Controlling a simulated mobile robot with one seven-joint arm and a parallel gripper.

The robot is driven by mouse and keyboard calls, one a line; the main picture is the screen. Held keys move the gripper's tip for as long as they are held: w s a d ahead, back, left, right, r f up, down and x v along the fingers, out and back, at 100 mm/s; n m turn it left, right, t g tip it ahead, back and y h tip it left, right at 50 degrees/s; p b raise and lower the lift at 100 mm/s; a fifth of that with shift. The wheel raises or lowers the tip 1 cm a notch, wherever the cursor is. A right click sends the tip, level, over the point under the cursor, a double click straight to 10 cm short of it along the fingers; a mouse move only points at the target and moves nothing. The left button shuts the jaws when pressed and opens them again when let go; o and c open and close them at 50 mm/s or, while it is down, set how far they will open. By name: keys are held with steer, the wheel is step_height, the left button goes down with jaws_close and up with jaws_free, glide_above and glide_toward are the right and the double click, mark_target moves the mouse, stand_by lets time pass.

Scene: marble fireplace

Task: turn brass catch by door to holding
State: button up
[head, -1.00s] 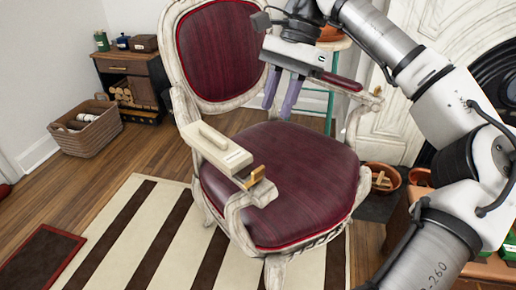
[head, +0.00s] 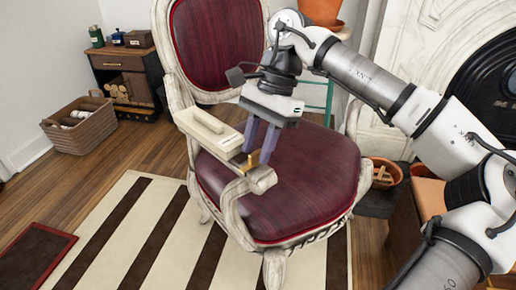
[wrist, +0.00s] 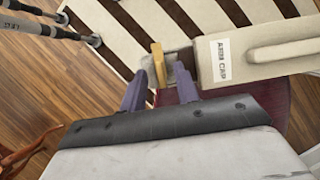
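The brass catch (head: 249,163) is a small upright brass-yellow piece at the front end of a cream cap (head: 209,130) on the chair's left armrest. No door shows beside it. In the wrist view the catch (wrist: 158,65) stands beside a dark recess, and the cap (wrist: 262,52) carries a label that seems to read "ARM CAP". My gripper (head: 256,156) points down over the armrest, open and empty. In the wrist view the catch appears between the two purple fingers of my gripper (wrist: 159,78); I cannot tell whether they touch it.
The armchair (head: 290,185) has a dark red seat and pale carved frame. A striped rug (head: 115,240) lies in front. A basket (head: 80,125) and small cabinet (head: 125,75) stand at the back left. Terracotta pots (head: 384,172) and the marble fireplace (head: 415,50) are at the right.

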steer(key=shift+f, duration=0.1)
steer(key=shift+c, duration=0.4)
jaws_close()
steer(key=shift+m, duration=0.3)
steer(key=m+t, duration=0.1)
steer(key=m, duration=0.1)
steer(key=shift+s+m+y+p, duration=0.1)
steer(key=shift+m+y+p, duration=0.2)
steer(key=shift+m+y, duration=0.1)
steer(key=m+t, duration=0.1)
steer(key=m, duration=0.2)
steer(key=shift+s+d+m+t, duration=0.1)
steer(key=shift+m+t, duration=0.2)
steer(key=m+t+b, duration=0.2)
steer(key=m, duration=0.3)
steer(key=shift+s, duration=0.15)
steer(key=m+t, duration=0.1)
steer(key=m, duration=0.2)
steer(key=m+h+b, duration=0.1)
steer(key=m, duration=0.1)
steer(key=shift+s+m+t+b, duration=0.1)
steer(key=shift+m+t+b, duration=0.2)
steer(key=shift+m+t, duration=0.1)
steer(key=shift+o, duration=0.4)
jaws_free()
